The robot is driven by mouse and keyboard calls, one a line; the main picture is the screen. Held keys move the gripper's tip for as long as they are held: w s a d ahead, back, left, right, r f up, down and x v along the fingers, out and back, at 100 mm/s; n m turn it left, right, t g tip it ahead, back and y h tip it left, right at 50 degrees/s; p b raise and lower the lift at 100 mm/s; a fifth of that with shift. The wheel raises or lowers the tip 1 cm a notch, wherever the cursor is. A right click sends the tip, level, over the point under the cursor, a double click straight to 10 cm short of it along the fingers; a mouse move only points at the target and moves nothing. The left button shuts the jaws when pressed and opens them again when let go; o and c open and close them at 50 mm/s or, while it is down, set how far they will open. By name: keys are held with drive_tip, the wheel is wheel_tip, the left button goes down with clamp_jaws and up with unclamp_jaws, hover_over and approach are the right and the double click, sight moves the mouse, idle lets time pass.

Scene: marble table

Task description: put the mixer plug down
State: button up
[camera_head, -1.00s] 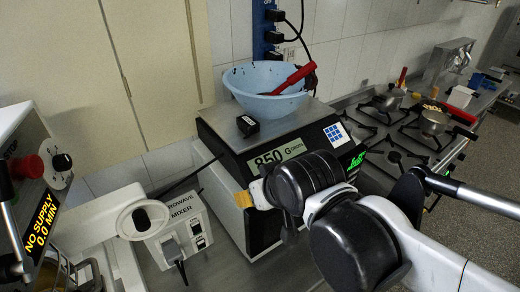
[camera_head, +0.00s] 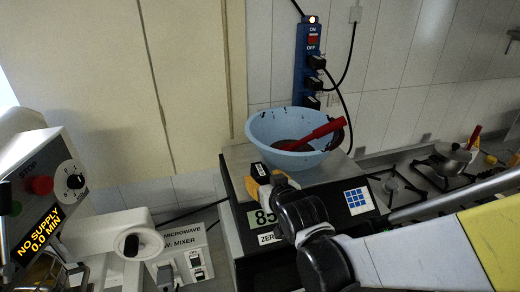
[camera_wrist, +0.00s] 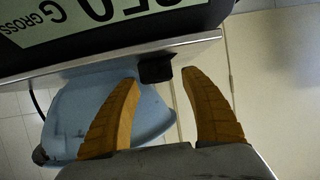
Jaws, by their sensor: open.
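The black mixer plug (camera_wrist: 155,69) rests on the scale's metal top (camera_head: 237,158), near its edge. In the wrist view it lies beyond the tips of my gripper (camera_wrist: 158,76), roughly between the two orange fingers. The fingers are spread and no part of the plug is clearly between them. In the head view my gripper (camera_head: 264,178) is at the scale's left front, and it and the arm largely hide the plug.
A blue bowl (camera_head: 262,127) with a red-handled utensil sits on the scale. A blue power strip (camera_head: 308,50) with several black plugs hangs on the wall behind. A stove with a pot (camera_head: 450,160) is at right.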

sight(260, 173)
drive_tip(key=x, duration=0.5)
drive_tip(key=shift+w+d, duration=0.2)
drive_tip(key=shift+w, duration=0.1)
drive_tip(key=shift+s, duration=0.1)
drive_tip(key=c, duration=1)
